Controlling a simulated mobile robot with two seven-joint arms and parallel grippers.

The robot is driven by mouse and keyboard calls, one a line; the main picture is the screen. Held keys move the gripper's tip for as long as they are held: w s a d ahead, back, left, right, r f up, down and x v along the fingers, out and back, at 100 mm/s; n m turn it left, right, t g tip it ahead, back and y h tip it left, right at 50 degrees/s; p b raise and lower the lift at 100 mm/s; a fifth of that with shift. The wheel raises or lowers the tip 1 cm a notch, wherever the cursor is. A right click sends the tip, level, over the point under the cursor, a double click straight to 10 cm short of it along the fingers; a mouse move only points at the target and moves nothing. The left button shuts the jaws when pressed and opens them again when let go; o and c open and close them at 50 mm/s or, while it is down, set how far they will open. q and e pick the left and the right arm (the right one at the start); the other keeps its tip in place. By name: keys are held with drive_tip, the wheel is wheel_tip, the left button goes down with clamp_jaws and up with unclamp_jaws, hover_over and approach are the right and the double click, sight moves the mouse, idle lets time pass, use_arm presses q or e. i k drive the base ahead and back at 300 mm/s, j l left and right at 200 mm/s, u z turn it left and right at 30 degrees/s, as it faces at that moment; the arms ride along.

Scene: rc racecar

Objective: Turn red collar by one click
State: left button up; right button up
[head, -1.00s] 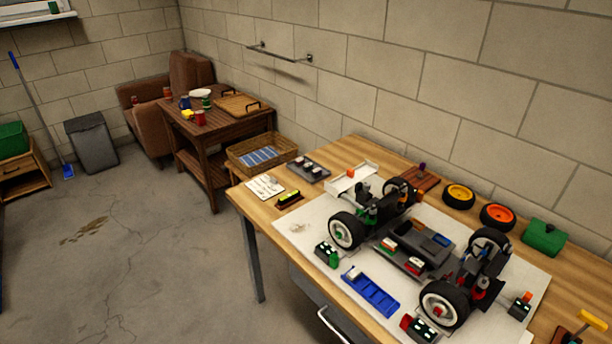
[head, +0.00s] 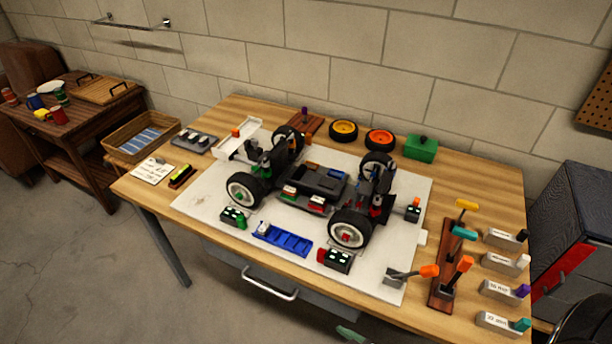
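The RC car chassis (head: 318,184) stands on a white mat (head: 205,203) on the wooden workbench, with its wheels on. A small red part (head: 376,211) shows at the car's right end, between the two right wheels. It may be the red collar, but it is too small to tell. A green part (head: 265,171) sits at the car's left end. Neither of my grippers is identifiable in the head view, and nothing is touching the car.
A tool rack (head: 441,290) with coloured handles and several labelled tools stand at the bench's right. An orange-handled tool (head: 428,271) lies by the mat's right corner. A blue tray (head: 284,240) and small dark boxes lie before the car. A drawer handle (head: 268,285) juts from the bench front.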

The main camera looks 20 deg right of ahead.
sight(373, 213)
drive_tip(key=z, duration=1.25)
